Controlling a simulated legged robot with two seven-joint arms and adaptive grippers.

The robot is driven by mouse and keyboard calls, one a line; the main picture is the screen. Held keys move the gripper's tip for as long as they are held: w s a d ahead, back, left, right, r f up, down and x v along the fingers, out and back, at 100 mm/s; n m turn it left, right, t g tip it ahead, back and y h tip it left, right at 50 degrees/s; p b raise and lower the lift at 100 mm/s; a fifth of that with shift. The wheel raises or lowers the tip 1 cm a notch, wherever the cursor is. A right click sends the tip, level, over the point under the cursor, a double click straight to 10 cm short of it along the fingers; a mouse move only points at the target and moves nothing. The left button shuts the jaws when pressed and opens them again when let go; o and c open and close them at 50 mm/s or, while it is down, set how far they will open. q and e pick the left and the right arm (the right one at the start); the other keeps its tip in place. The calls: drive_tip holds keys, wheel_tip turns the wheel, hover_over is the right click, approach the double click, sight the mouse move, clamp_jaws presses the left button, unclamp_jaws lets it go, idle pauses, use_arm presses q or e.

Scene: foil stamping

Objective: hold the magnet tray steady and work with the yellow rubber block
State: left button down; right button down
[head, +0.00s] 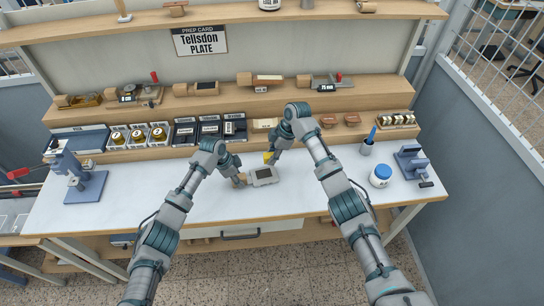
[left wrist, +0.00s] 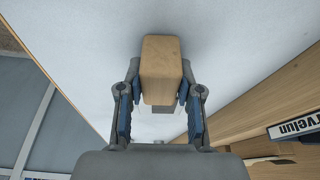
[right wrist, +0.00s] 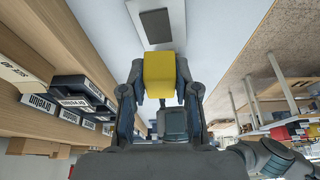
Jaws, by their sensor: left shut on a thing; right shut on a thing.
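The magnet tray (head: 265,177) is a light grey tray lying on the white worktop, with a dark plate inset that shows in the right wrist view (right wrist: 156,25). My left gripper (head: 241,179) is at its left end, shut on its wooden handle (left wrist: 160,62); the handle hides most of the tray in the left wrist view. The yellow rubber block (right wrist: 165,72) is held in my right gripper (right wrist: 160,95), which is shut on it. In the head view the yellow block (head: 267,157) is just behind the tray, partly hidden by the gripper; I cannot tell whether they touch.
Black boxes (head: 209,129) and dishes with yellow contents (head: 138,135) line the back. A blue press (head: 80,182) stands at left. A blue-lidded jar (head: 381,175), a pen cup (head: 366,148) and another blue device (head: 411,163) stand at right. The front worktop is clear.

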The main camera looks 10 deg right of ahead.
use_arm(q)
drive_tip(key=shift+f, duration=0.15)
drive_tip(key=c, duration=0.7)
unclamp_jaws()
drive_tip(key=shift+w, duration=0.1)
drive_tip(key=v, duration=1.2)
drive_tip(key=shift+f, duration=0.15)
